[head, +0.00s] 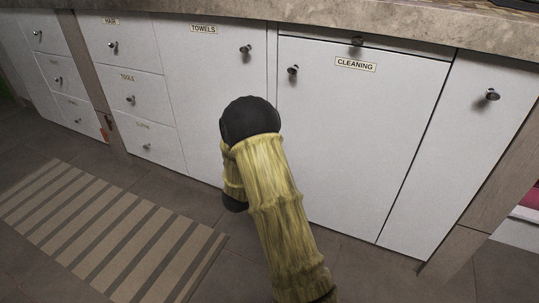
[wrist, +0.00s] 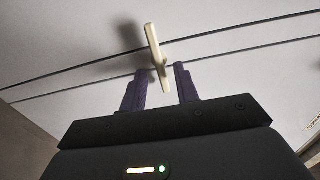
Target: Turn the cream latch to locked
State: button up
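The cream latch (wrist: 154,46) shows in the wrist view as a slim bar on a white panel, roughly upright in the picture and tilted slightly. In the head view my arm hides the gripper, and I do not see the latch.
White cabinet fronts with dark knobs line the head view, among them the towels door (head: 203,80) and the cleaning door (head: 350,130). A stone countertop (head: 400,22) overhangs them. A striped rug (head: 105,235) lies on the tiled floor at left.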

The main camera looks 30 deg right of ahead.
jog(key=shift+s+a+r, duration=0.1)
jog(key=p+v, duration=0.7)
jog(key=v, duration=1)
